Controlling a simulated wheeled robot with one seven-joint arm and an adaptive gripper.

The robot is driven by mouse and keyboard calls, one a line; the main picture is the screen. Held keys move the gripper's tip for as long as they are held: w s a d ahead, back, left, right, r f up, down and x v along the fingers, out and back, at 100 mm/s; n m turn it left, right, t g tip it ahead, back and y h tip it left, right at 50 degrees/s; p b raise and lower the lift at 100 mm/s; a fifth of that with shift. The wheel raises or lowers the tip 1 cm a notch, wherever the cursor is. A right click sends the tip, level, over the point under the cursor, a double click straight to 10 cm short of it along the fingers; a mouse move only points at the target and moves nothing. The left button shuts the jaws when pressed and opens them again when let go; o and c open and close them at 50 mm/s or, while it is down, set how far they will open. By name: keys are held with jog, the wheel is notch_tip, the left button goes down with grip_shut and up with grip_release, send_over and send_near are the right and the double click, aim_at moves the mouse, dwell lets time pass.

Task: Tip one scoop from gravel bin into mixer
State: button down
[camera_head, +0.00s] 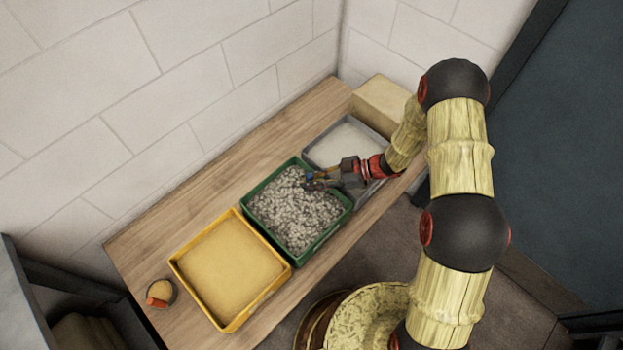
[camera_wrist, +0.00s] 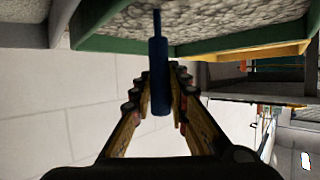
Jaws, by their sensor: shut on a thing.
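The green gravel bin (camera_head: 327,232) stands mid-bench, full of grey gravel (camera_head: 292,213). My gripper (camera_head: 318,181) is over its right back part. It is shut on the blue handle of a scoop (camera_wrist: 158,75), which shows between the fingers (camera_wrist: 160,105) in the wrist view. The handle's thin end points toward the gravel. The scoop's bowl is not clearly visible, so I cannot tell its load. A round, speckled yellowish form (camera_head: 355,316) at the bottom, partly behind my arm, may be the mixer; I cannot tell.
A yellow bin (camera_head: 196,293) of sand-coloured material stands left of the green bin. A grey bin (camera_head: 322,150) with pale contents is on the right, with a tan block (camera_head: 381,102) behind. A small cup (camera_head: 161,292) sits at the bench's left end. White block walls stand behind.

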jog(key=shift+s+a+b, duration=0.65)
jog(key=shift+s+a, duration=1.45)
jog(key=shift+s, duration=0.3)
notch_tip(320, 180, up, 16)
jog(key=w+d+p, duration=0.2)
jog(key=p, duration=1.2)
jog(key=shift+w+d+p, duration=0.15)
jog(key=shift+w+p, duration=0.15)
jog(key=shift+p, duration=0.05)
